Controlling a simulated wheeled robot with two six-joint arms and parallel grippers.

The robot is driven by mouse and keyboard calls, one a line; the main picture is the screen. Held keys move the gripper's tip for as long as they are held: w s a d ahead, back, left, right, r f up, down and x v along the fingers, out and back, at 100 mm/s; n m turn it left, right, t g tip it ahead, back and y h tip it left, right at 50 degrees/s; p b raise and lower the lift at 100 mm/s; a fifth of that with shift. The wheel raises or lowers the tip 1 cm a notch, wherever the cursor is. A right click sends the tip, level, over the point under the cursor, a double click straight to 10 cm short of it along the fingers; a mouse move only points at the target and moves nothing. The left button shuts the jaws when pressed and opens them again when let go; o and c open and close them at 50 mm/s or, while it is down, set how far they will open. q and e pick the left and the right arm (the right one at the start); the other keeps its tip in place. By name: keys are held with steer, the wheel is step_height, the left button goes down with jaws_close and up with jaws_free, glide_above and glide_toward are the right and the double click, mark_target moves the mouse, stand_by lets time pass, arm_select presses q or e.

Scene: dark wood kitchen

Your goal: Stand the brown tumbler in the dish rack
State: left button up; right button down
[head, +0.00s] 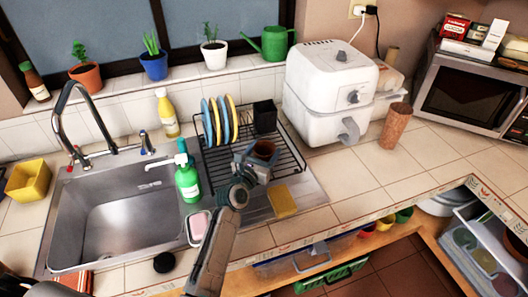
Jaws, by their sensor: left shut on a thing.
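The brown tumbler (264,149) is in my left gripper (255,163), its open mouth facing up. The gripper is shut on it and covers much of its lower part. Both are over the front part of the black wire dish rack (290,163); I cannot tell whether the tumbler touches the rack. The rack holds several blue and yellow plates at its left and a black holder at its back. My right gripper is not in view.
The sink (120,222) and green soap bottle (188,183) are left of the rack. A yellow sponge (282,201) lies in front. A white air fryer (325,95) stands behind right.

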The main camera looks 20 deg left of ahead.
arm_select(q)
steer(key=shift+f, duration=0.2)
steer(key=o, duration=1)
steer(key=shift+c, duration=0.2)
steer(key=shift+r, duration=0.15)
steer(key=shift+s, duration=0.2)
steer(key=s+a+b, duration=0.1)
steer(key=s+a, duration=0.1)
steer(key=s, duration=0.9)
steer(key=shift+s+a, duration=0.15)
steer(key=shift+s, duration=0.05)
steer(key=shift+r, duration=0.1)
